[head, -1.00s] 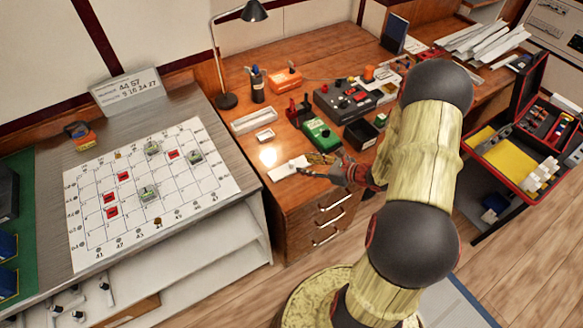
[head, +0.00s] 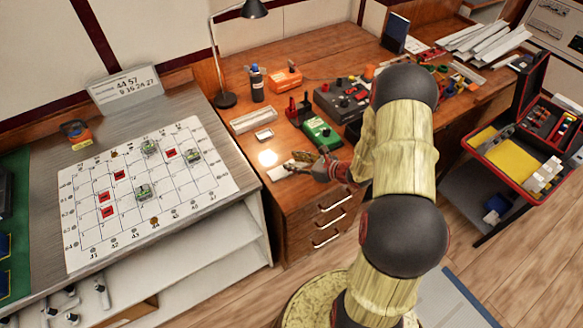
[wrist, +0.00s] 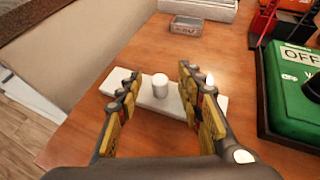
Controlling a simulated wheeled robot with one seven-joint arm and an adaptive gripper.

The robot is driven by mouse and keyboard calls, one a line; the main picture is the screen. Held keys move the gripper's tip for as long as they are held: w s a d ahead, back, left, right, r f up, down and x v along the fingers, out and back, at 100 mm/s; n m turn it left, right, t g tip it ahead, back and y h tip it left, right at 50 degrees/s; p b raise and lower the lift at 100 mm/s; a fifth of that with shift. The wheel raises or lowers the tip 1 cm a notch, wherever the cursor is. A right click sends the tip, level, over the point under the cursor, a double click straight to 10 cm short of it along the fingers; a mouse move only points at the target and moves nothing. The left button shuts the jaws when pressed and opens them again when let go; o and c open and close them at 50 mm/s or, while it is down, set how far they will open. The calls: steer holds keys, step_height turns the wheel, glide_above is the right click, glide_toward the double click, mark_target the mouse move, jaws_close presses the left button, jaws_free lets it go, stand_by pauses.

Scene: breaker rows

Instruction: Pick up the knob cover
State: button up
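A small white cylinder (wrist: 160,85), which looks like the knob cover, stands upright on a white flat strip (wrist: 212,99) on the wooden desk. In the head view the strip (head: 278,173) shows near the desk's front left corner, partly hidden by my gripper (head: 300,160), and the cylinder cannot be made out there. In the wrist view my gripper (wrist: 159,78) is open. Its two yellow-padded fingers appear on either side of the cylinder, with a gap to each. Whether the fingertips are down at its height is unclear. Nothing is held.
A green box marked OFF (wrist: 295,90) stands close to the right of my gripper. A small grey tray (wrist: 186,26) and a long white tray (head: 254,119) lie behind. The desk lamp (head: 225,99) stands at the back left. The desk's left edge is near the strip.

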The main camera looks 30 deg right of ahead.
steer(key=shift+c, duration=1.1)
jaws_close()
